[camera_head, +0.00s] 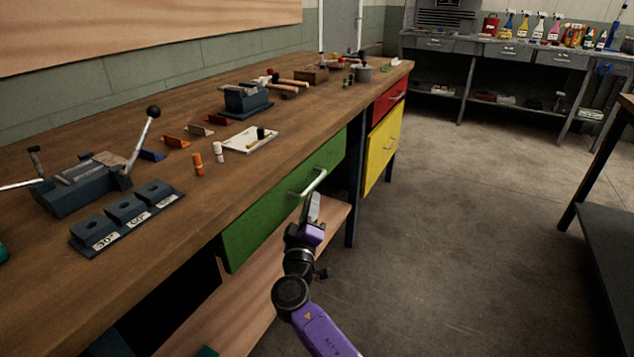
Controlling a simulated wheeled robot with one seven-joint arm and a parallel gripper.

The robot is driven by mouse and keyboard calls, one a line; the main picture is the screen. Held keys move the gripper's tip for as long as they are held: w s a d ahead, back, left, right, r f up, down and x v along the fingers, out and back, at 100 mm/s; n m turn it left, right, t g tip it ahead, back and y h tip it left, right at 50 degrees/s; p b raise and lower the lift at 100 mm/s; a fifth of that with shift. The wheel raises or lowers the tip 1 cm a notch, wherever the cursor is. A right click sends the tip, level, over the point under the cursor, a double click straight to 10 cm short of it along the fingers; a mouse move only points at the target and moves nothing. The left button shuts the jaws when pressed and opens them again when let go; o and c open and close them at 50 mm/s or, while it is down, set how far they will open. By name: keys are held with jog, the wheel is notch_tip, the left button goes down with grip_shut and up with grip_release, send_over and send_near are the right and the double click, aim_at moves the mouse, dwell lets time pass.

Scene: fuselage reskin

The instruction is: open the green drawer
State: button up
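The green drawer (275,220) is in the front of the wooden workbench, in the middle of the head view. Its front looks flush with the bench, so it appears shut. A pale metal bar handle (312,183) is on its front, toward the upper right. My gripper (314,205) is just below the handle, at the end of my purple and black arm. Its fingertips are close to the handle; I cannot tell if they touch it. The fingers are small and seen edge-on, so whether they are apart is unclear.
Right of the green drawer are a red drawer (389,97) and a yellow one (383,150). A lower wooden shelf (240,315) lies below the green drawer. Tools and a vise (90,182) stand on the workbench (190,225). The floor (460,230) to the right is clear.

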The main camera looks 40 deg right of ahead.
aim_at(315, 180)
jog(key=x, duration=0.8)
jog(key=shift+d+r+b, duration=0.1)
jog(key=shift+b, duration=0.2)
jog(key=shift+c, duration=0.4)
grip_shut()
dwell(0.8)
